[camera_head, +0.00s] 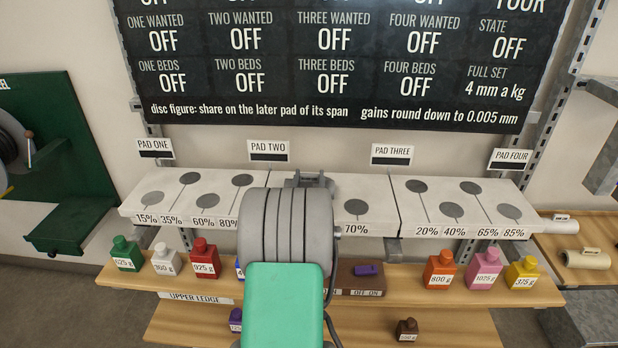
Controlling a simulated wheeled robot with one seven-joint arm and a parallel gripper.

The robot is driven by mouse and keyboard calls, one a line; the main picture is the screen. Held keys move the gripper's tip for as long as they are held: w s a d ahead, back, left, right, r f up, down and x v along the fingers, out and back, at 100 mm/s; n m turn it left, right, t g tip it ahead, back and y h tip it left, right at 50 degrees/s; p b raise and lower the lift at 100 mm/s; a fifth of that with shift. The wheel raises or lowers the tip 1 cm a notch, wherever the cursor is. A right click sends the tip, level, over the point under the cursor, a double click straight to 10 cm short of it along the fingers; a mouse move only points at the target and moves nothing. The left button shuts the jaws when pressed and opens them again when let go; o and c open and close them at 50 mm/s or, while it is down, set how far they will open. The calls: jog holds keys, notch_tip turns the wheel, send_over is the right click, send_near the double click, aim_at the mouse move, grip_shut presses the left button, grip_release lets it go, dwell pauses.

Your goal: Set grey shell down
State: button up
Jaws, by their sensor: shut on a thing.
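My arm, with a ribbed grey joint and a green link, covers the middle of the view. Just past the joint, grey parts at my gripper (312,181) show above the white shelf. The fingertips are hidden behind my arm. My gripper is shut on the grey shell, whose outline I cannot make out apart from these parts. The held end is in front of the shelf's middle, between the PAD TWO sign (269,150) and the PAD THREE sign (391,154). I cannot tell whether it touches anything.
The white pad shelf (370,222) bears grey discs and percent labels. Below, the wooden upper ledge (400,290) holds several coloured weights, including a green one (127,253) and an orange one (439,269). A green machine (75,185) stands left. Pale cylinders (583,258) lie on boards at right.

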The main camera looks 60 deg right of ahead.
jog(key=shift+f, duration=0.2)
jog(key=o, duration=1.4)
jog(key=shift+r, duration=0.1)
jog(key=shift+c, duration=0.2)
